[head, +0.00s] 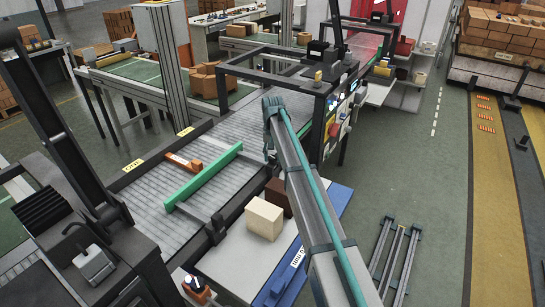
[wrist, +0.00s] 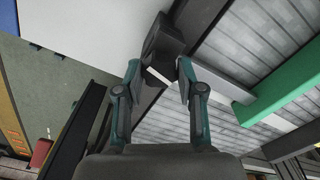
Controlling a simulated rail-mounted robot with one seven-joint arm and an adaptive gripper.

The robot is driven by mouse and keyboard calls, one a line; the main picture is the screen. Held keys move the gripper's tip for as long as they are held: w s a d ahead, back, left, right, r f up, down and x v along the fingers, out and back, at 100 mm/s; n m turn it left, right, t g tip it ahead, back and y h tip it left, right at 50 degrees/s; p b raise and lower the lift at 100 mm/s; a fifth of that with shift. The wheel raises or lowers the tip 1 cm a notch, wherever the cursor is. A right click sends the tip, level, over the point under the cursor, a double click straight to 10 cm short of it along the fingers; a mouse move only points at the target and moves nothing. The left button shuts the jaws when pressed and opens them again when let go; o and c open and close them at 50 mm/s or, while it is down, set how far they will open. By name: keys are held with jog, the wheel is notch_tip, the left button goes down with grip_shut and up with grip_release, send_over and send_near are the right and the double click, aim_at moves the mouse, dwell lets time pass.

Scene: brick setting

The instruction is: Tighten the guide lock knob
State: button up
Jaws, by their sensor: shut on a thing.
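The guide lock knob (wrist: 163,38) is a dark, blocky piece at the rail edge in the wrist view. My gripper (wrist: 159,70) has its two teal-and-grey fingers closed on either side of it, shut on the knob. A small white strip shows between the fingertips. The green guide bar (wrist: 282,88) lies to the right, with a grey rod leading from it toward the knob. In the head view, the green guide bar (head: 205,177) lies over the roller conveyor (head: 150,205). There my arm hides the knob and most of my gripper.
An orange piece (head: 184,162) lies on the conveyor. A cream box (head: 265,218) and a brown box (head: 277,194) stand on the side table (head: 225,268). A black frame with a control panel (head: 335,117) rises just beyond my arm. Metal bars (head: 396,257) lie at the right.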

aim_at(273, 156)
jog(key=shift+m, duration=1.2)
jog(key=o, duration=1.1)
jog(key=shift+o, duration=0.2)
notch_tip(273, 156, up, 12)
